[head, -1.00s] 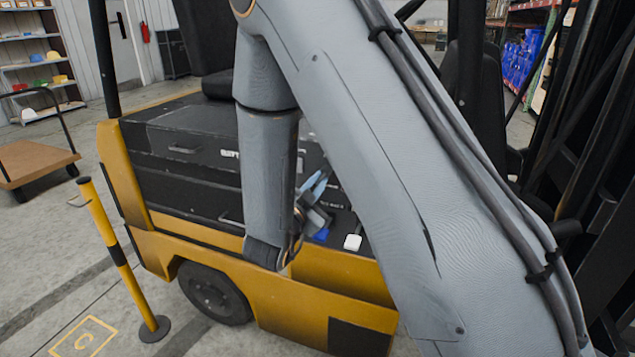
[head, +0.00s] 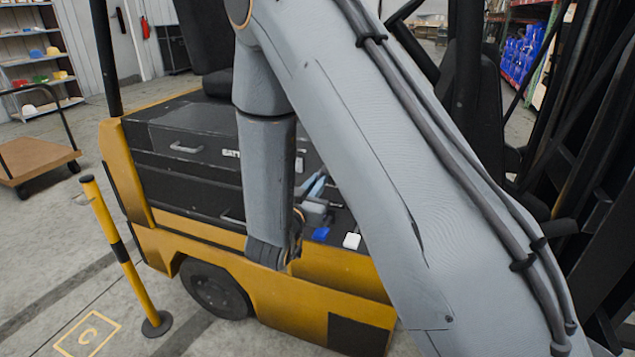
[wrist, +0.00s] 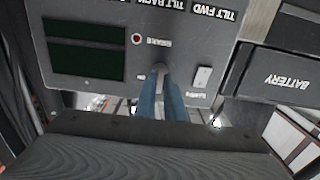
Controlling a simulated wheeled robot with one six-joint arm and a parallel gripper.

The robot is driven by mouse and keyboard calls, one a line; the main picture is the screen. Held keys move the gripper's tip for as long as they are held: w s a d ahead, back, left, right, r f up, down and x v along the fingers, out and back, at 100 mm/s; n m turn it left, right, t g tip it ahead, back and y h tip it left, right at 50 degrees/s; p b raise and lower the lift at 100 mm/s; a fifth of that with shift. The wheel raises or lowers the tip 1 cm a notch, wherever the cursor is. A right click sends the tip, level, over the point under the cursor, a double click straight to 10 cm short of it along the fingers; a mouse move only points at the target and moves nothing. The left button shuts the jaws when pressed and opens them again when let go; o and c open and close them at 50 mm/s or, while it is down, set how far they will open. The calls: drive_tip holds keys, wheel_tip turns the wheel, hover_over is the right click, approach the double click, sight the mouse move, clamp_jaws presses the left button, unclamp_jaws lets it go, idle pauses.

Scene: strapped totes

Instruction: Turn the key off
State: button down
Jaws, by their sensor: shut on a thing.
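In the wrist view my gripper (wrist: 161,82) reaches the control panel (wrist: 185,50) with its blue fingers close together. The fingers are shut on the key (wrist: 159,67), of which only a small grey part shows at the fingertips. The key's angle and the marks around it are too small or too covered to read. In the head view my gripper (head: 317,187) is at the forklift's (head: 170,225) side, partly behind my own arm, and the key cannot be made out there.
The panel carries a red round indicator (wrist: 137,38), a white rocker switch (wrist: 202,76) and dark green screens (wrist: 85,50). A drawer marked BATTERY (wrist: 285,80) is beside it. A yellow post (head: 120,255) and a flat cart (head: 35,160) stand to the left.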

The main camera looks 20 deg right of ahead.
idle(0.4)
drive_tip(key=c, duration=1.9)
unclamp_jaws()
drive_tip(key=b+v, duration=0.2)
drive_tip(key=v, duration=0.6)
drive_tip(key=shift+w+d, duration=0.1)
drive_tip(key=shift+w, duration=0.05)
